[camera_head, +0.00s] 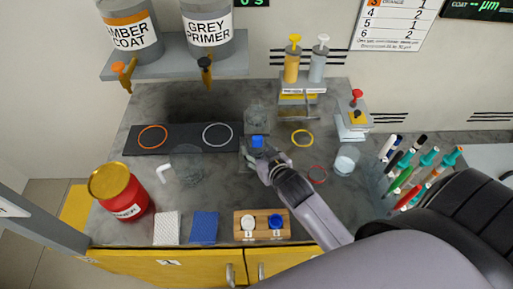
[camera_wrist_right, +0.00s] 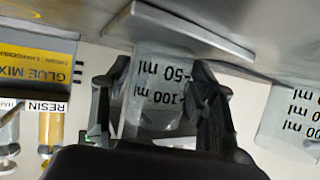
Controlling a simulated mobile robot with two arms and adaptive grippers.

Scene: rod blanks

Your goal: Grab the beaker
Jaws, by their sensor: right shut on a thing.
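My right gripper (camera_head: 257,160) is at the middle of the bench in the head view, its arm coming in from the lower right. In the right wrist view the gripper (camera_wrist_right: 160,100) is shut on a clear beaker (camera_wrist_right: 155,95) with black ml marks, one finger on each side of its wall. That picture is upside down. In the head view the fingers and clear glass make the held beaker hard to make out. Another marked beaker (camera_wrist_right: 290,120) stands to the right in the wrist view. My left gripper is not in view.
A clear glass (camera_head: 346,160) and a pen rack (camera_head: 405,180) are on the right. A red can (camera_head: 120,190), white pad (camera_head: 167,228), blue pad (camera_head: 203,226) and wooden block (camera_head: 240,235) line the front. The resin dispenser (camera_head: 303,85) stands behind.

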